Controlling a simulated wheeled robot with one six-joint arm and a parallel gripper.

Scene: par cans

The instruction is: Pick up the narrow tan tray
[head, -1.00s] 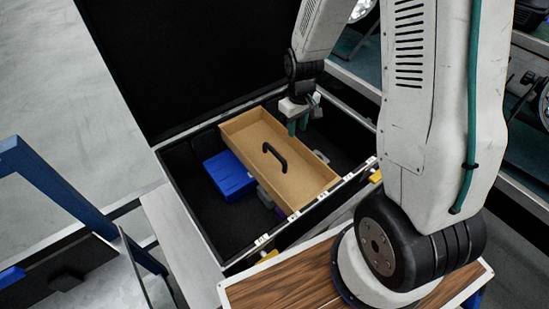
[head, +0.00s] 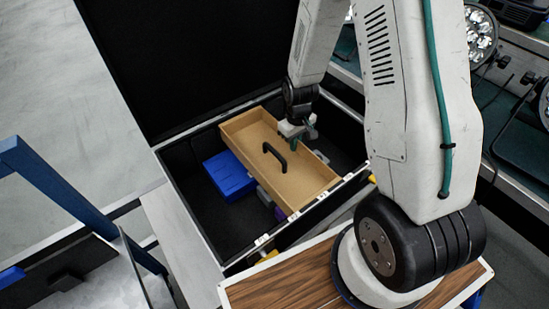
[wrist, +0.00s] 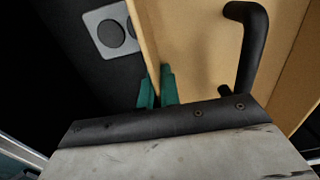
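The narrow tan tray (head: 250,149) lies inside an open black case, with a black arched handle (head: 275,153) on it. The tray also shows in the wrist view (wrist: 195,45), where the handle (wrist: 252,45) stands to the right of my fingers. My gripper (head: 294,143) is at the tray's right long side. In the wrist view my green fingers (wrist: 157,88) stand on either side of the tray's thin wall, close against it, and look shut on it. The fingertips are partly hidden by the wall and my gripper body.
The black case (head: 190,225) has a raised lid (head: 190,60) behind the tray. A blue box (head: 229,175) lies left of and below the tray, and purple and grey items show by its edges. A wood-topped surface (head: 290,290) is in front.

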